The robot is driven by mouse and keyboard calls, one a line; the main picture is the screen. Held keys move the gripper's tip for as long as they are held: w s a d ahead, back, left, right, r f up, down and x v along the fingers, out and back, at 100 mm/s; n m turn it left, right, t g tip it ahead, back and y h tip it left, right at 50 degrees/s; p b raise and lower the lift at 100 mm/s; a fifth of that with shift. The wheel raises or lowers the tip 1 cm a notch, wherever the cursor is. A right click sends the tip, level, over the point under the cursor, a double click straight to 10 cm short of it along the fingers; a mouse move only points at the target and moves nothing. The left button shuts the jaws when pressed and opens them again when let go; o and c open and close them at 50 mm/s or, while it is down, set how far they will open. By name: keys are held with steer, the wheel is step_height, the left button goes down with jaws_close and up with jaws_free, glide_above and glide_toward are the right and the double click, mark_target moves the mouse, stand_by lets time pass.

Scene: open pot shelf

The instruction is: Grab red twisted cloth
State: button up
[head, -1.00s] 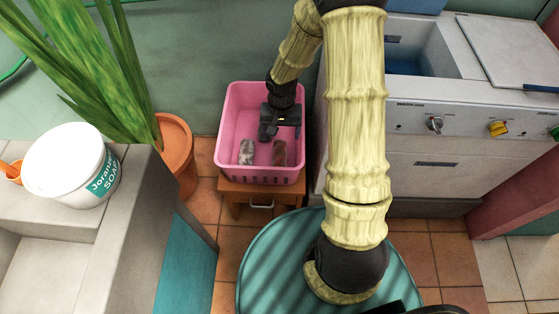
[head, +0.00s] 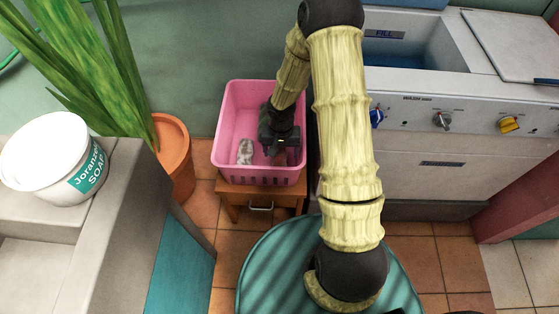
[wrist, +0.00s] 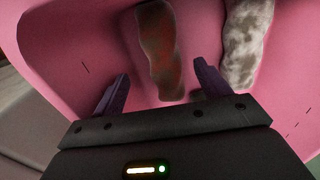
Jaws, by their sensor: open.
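The red twisted cloth (wrist: 160,50), dark reddish brown with greyish patches, lies in the pink basket (head: 231,112). In the wrist view its near end lies between my two open fingers and its length runs away from them. In the head view my gripper (head: 280,146) is down inside the basket and hides most of this cloth. My gripper also shows in the wrist view (wrist: 160,88), open with nothing held. How far the fingertips are above the cloth I cannot tell.
A grey-white twisted cloth (wrist: 246,42) lies beside the red one, to its right in the wrist view. The basket stands on a small wooden stool (head: 232,197). A potted plant (head: 172,150) is left of it and a white washing machine (head: 430,165) right.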

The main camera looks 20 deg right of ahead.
mark_target(279, 157)
steer(key=f+b, duration=0.1)
steer(key=f, duration=0.2)
steer(key=w+f+b, duration=0.1)
steer(key=f, duration=0.1)
steer(key=shift+a+f+b, duration=0.1)
steer(key=shift+f+b, duration=0.05)
steer(key=shift+b, duration=0.15)
steer(key=c, duration=1.2)
steer(key=shift+o, duration=0.2)
step_height(279, 157, up, 18)
steer(key=p, duration=0.7)
